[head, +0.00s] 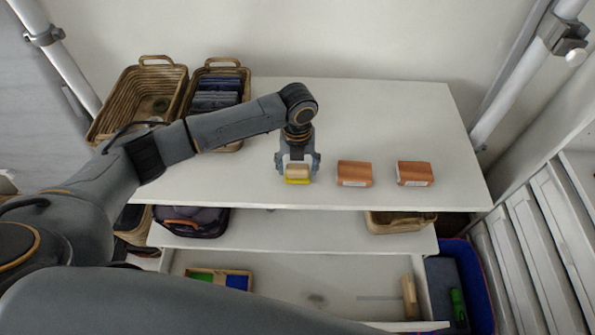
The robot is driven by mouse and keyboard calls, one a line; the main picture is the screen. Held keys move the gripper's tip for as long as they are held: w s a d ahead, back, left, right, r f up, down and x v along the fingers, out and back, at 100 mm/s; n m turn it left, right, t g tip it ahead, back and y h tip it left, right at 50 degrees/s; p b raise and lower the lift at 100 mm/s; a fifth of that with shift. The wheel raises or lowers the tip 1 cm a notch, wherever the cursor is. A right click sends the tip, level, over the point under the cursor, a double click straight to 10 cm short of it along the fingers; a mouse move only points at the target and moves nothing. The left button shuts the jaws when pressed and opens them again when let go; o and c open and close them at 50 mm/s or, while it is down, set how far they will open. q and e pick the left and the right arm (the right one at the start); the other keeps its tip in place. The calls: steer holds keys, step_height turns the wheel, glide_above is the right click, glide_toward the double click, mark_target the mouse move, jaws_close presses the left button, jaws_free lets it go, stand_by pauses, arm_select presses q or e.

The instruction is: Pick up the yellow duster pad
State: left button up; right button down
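The yellow duster pad (297,181) lies near the front edge of the white top shelf, left of two orange-brown blocks. A tan block-like part (298,171) sits on top of it. My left gripper (298,168) comes down over it from behind, with one finger on each side of the tan part. The fingers hide part of its sides, and I cannot tell whether they press on it. The pad looks to be at the shelf surface. My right gripper is not in view.
Two orange-brown blocks (354,174) (414,174) stand to the right on the top shelf (400,115). Two wicker baskets (125,98) (242,75) stand at the back left. Below are a lower shelf and an open drawer (330,277). The shelf's back right is clear.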

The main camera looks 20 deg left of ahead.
arm_select(q)
steer(key=c, duration=0.8)
steer(key=shift+r, duration=0.1)
